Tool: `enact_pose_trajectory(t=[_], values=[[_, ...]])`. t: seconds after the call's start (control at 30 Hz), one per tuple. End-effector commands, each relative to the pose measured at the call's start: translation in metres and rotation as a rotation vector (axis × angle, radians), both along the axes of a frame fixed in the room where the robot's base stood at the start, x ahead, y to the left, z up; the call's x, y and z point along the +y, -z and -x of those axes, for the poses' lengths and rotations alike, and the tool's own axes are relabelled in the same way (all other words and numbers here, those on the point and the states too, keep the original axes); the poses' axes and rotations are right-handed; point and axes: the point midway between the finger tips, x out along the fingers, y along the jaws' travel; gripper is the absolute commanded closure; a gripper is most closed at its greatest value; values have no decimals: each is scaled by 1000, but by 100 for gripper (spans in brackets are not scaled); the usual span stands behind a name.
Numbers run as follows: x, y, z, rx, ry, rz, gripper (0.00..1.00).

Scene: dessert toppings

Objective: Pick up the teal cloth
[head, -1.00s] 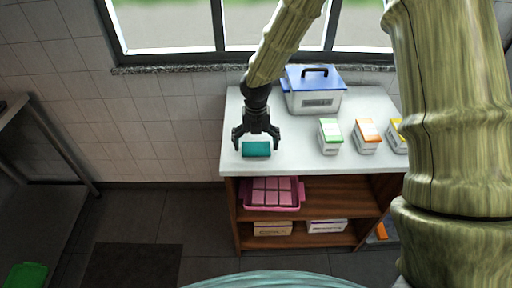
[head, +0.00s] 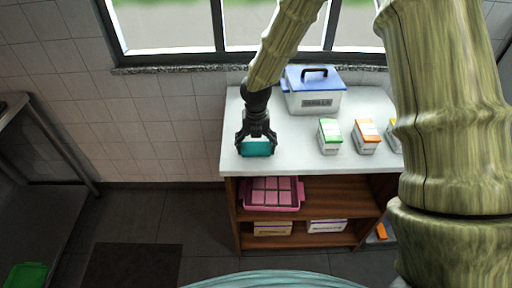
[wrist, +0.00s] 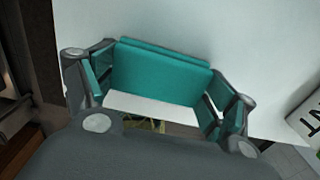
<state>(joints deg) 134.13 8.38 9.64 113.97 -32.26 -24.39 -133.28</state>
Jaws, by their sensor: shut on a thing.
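The teal cloth (head: 257,149) is a folded flat block at the front left of the white counter top. In the wrist view the cloth (wrist: 160,72) lies between the two fingers. My gripper (head: 256,152) points down over it, with one finger at each short end; it also shows in the wrist view (wrist: 158,95). It is shut on the cloth. I cannot tell whether the cloth is touching the counter or slightly above it.
On the white counter (head: 290,157) stand a blue-lidded box (head: 314,92) behind, and a green-topped carton (head: 330,136) and an orange-topped carton (head: 366,136) to the right. A pink tray (head: 272,194) is on the shelf below. The window is behind.

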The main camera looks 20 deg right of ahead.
Motion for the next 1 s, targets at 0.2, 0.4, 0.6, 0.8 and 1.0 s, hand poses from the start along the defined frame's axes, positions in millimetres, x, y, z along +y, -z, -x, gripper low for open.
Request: enact_pose_trajectory(t=[0.2, 0.4, 0.6, 0.8, 1.0], values=[[0, -12, -1, -2, 1, -2, 38], [0, -33, 0, -3, 0, -2, 38], [2, -37, 34, 0, -1, 0, 38], [4, -40, 78, 0, -2, 0, 38], [6, -45, 121, 0, -2, 1, 38]])
